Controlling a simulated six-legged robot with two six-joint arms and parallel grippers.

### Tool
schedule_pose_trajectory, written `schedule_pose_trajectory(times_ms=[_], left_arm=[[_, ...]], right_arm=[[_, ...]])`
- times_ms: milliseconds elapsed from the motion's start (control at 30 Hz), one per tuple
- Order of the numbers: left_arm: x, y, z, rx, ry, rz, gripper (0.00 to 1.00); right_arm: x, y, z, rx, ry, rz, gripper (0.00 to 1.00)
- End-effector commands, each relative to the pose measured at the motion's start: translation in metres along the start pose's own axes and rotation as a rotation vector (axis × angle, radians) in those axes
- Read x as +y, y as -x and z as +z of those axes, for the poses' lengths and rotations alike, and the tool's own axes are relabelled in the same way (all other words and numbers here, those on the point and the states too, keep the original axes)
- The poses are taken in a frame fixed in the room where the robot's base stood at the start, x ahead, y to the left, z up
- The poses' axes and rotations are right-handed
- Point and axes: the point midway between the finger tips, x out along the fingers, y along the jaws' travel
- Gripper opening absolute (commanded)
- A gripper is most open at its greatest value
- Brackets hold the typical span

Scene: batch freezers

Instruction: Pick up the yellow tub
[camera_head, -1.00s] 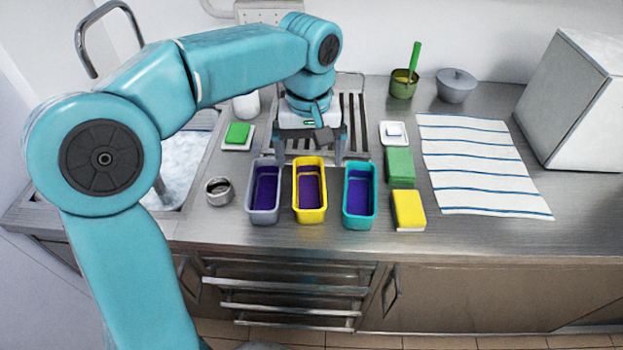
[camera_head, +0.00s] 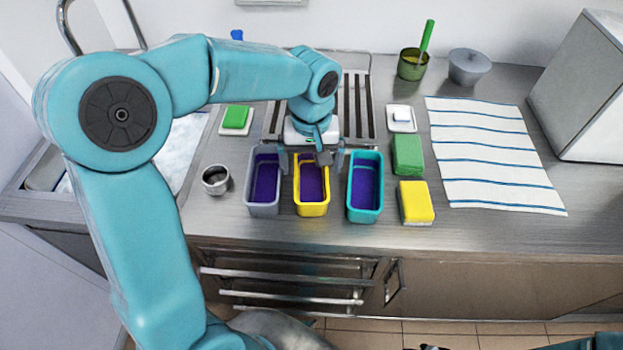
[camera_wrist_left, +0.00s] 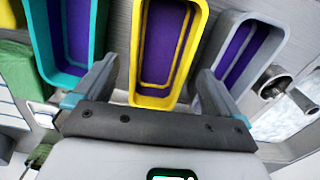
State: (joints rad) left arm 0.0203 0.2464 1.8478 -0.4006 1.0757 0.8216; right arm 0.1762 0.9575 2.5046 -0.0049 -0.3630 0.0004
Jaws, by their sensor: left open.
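The yellow tub (camera_head: 312,209) stands on the steel counter between a grey tub (camera_head: 263,208) and a teal tub (camera_head: 364,215). Its inside is purple. My left gripper (camera_head: 311,168) is open above the far end of the yellow tub, with one finger toward each side of it. In the left wrist view the yellow tub (camera_wrist_left: 162,102) lies between the two open fingers (camera_wrist_left: 155,85), apart from both as far as I can see. The finger tips overlap the teal and grey tubs in that view. My right gripper is not in view.
A metal cup (camera_head: 215,180) stands left of the tubs. A green block (camera_head: 407,155) and a yellow sponge (camera_head: 416,202) lie to the right, near a striped towel (camera_head: 490,150). A drying rack (camera_head: 357,105) is behind. The counter's front strip is clear.

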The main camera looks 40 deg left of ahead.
Motion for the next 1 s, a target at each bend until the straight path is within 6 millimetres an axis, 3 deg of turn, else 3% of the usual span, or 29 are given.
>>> schedule_pose_trajectory(times_ms=[167, 433, 733, 867, 900, 1000], left_arm=[[0.000, -0.014, -0.001, -0.002, 0.001, -0.001, 0.98], [0.000, -0.056, -0.003, -0.002, 0.001, -0.001, 0.98], [0.000, -0.061, -0.004, 0.000, 0.001, 0.001, 0.98], [0.000, -0.061, -0.004, 0.000, 0.001, 0.001, 0.56], [0.000, -0.061, -0.004, 0.000, 0.001, 0.001, 0.50], [0.000, -0.061, -0.004, 0.000, 0.001, 0.001, 0.50]], right_arm=[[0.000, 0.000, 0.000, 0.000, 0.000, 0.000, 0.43], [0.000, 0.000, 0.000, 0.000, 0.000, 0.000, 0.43], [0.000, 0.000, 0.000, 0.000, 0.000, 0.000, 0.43], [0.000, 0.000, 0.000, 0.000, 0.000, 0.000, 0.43], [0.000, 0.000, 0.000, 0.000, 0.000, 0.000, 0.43], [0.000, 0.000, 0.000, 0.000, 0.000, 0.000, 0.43]])
